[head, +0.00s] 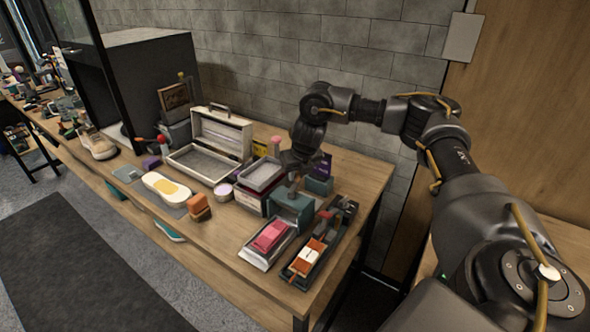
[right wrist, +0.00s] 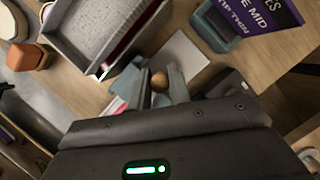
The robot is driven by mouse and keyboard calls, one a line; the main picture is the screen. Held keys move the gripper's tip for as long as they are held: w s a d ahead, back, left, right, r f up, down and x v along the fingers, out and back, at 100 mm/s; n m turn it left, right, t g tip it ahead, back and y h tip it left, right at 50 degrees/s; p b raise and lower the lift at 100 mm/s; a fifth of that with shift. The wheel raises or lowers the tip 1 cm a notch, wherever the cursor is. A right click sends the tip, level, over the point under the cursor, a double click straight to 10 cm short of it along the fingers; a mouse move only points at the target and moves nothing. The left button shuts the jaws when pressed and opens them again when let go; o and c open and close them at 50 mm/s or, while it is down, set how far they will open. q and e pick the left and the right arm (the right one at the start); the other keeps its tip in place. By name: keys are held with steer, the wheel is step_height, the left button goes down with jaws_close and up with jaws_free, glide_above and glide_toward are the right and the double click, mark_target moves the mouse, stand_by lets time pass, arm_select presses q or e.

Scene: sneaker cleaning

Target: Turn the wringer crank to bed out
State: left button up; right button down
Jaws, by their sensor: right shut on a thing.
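The teal wringer (head: 292,206) stands near the right end of the bench. A grey tray (head: 258,257) holding a pink block (head: 271,236) lies just in front of it; I cannot tell whether they join. My right gripper (head: 294,180) comes down from above onto the wringer's top. In the right wrist view its fingers (right wrist: 160,88) are shut on a small round wooden knob (right wrist: 160,80), which seems to be the crank handle. The rest of the crank is hidden by the gripper. My left gripper is not in view.
A long dark tray (head: 303,277) with brushes lies right of the wringer. A grey open box (head: 262,173) and a teal holder with a purple card (head: 319,185) stand close behind. An orange block (head: 199,207) and an open white case (head: 220,135) are left.

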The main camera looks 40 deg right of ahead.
steer(key=shift+s+d+r+m+h+p, duration=0.1)
steer(key=shift+s+r+m+h+p, duration=0.2)
steer(key=shift+m+p, duration=0.6)
steer(key=shift+s+f+m+g, duration=0.15)
steer(key=shift+f+m+g, duration=0.05)
steer(key=shift+m+g, duration=0.1)
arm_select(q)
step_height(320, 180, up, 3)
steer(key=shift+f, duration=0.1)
arm_select(e)
steer(key=shift+d+f, duration=0.1)
steer(key=c, duration=1.3)
jaws_free()
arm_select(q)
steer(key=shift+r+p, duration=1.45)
arm_select(e)
steer(key=v, duration=1.1)
steer(key=shift+f, duration=0.15)
